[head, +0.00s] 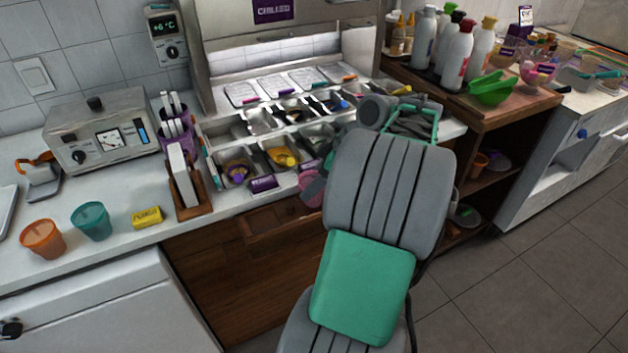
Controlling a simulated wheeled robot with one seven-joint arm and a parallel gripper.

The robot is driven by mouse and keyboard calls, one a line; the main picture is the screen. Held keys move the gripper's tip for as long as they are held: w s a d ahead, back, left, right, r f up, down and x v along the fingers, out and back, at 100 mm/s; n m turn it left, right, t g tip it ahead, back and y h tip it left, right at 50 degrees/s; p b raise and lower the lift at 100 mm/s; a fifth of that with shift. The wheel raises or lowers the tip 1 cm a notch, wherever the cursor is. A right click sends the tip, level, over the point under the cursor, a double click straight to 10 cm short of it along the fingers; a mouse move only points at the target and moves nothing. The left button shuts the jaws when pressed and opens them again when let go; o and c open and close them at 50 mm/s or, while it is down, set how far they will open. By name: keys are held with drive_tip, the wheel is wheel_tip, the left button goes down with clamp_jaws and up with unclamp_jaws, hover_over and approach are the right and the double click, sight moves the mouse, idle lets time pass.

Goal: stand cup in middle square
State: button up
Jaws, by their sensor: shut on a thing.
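My gripper (316,183) shows only in part at the counter's front edge, left of my grey and green arm, which hides much of it. It is shut on a pink cup (309,192), of which a part shows beside the fingers. An orange cup (43,240) and a teal cup (92,221) stand upright on the left of the white counter (120,255). I cannot make out a marked middle square; my arm covers part of the counter.
Metal topping bins (283,157) fill the middle.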

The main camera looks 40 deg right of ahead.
drive_tip(key=shift+f, duration=0.1)
idle(0.6)
drive_tip(key=shift+f+b, duration=0.35)
drive_tip(key=shift+f, duration=0.1)
idle(0.5)
drive_tip(key=o, duration=1.6)
drive_tip(key=shift+o, duration=0.2)
wheel_tip(320, 180, up, 8)
drive_tip(key=p, duration=0.7)
